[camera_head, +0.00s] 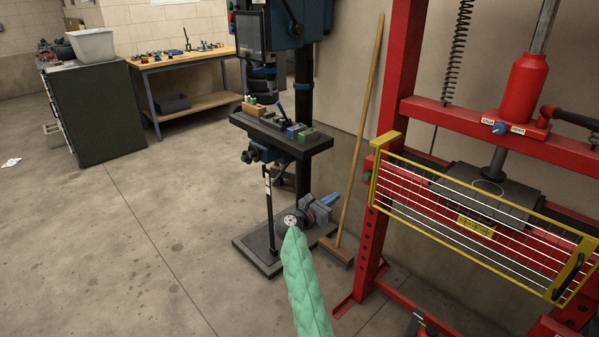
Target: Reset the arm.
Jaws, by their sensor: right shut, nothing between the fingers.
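My right arm, in a green padded sleeve, rises from the bottom centre of the head view. At its end my right gripper (330,199) points to the right and slightly up, a grey body with blue at its tip. It is shut and holds nothing. In the picture it lies in front of the drill press base and near the broom's lower end; its exact distance from them cannot be told. My left gripper is not in view.
A drill press (302,100) stands at the centre, with small blocks on its table (290,146). A broom (362,130) leans on the wall. A red press frame (391,80) with a yellow guard (381,175) fills the right. A dark cabinet (105,115) and workbench (190,62) stand back left. Left floor is mostly clear.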

